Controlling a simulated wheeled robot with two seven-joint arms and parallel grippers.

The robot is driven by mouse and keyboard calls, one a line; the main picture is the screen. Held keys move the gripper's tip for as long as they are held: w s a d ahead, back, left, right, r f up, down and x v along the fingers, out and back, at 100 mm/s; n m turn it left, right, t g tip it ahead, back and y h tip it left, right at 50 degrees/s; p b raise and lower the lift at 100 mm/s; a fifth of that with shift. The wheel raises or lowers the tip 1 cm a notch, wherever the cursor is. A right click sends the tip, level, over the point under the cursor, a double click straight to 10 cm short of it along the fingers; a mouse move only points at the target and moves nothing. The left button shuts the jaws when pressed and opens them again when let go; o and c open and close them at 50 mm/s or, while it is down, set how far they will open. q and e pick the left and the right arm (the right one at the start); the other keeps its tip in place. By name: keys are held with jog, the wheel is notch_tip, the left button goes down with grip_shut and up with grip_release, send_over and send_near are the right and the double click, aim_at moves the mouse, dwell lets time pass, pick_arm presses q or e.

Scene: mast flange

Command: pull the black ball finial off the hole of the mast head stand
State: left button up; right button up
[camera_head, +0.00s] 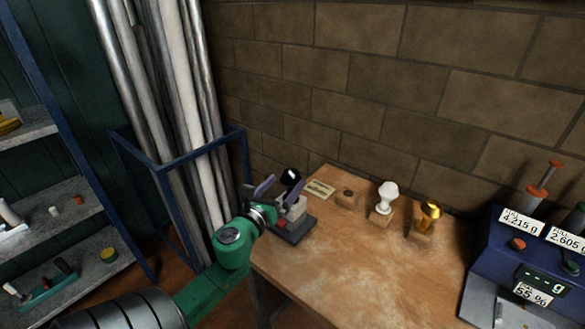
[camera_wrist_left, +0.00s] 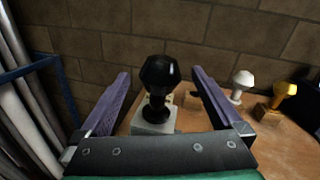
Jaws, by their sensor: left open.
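The black ball finial (camera_head: 291,176) stands upright in the mast head stand (camera_head: 293,230), near the left end of the wooden table. In the left wrist view the finial (camera_wrist_left: 160,77) has a faceted dark head on a narrowing stem above a pale grey block (camera_wrist_left: 154,127). My left gripper (camera_head: 278,189) is open, with its purple fingers on either side of the finial. In the wrist view a gap shows between each finger and the finial. The gripper partly hides the stand in the head view. My right gripper is not in view.
A label plate (camera_head: 319,188), a wooden block with a dark hole (camera_head: 347,198), a white finial (camera_head: 388,192) and a gold finial (camera_head: 430,212) line the back of the table (camera_head: 345,265). A blue device (camera_head: 520,262) stands at right, a blue rack (camera_head: 165,172) with pipes at left. The table's front middle is clear.

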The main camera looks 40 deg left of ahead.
aim_at(295, 172)
pick_arm(q)
jog(key=x, duration=0.6)
jog(key=shift+w+a+f+p, duration=0.1)
jog(key=shift+w+p, duration=0.25)
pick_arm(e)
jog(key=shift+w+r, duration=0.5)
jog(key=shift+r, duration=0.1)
pick_arm(q)
jog(key=c, duration=1.4)
jog(key=shift+r+p, duration=3.15)
jog(key=shift+r, duration=0.1)
jog(key=shift+c, duration=0.3)
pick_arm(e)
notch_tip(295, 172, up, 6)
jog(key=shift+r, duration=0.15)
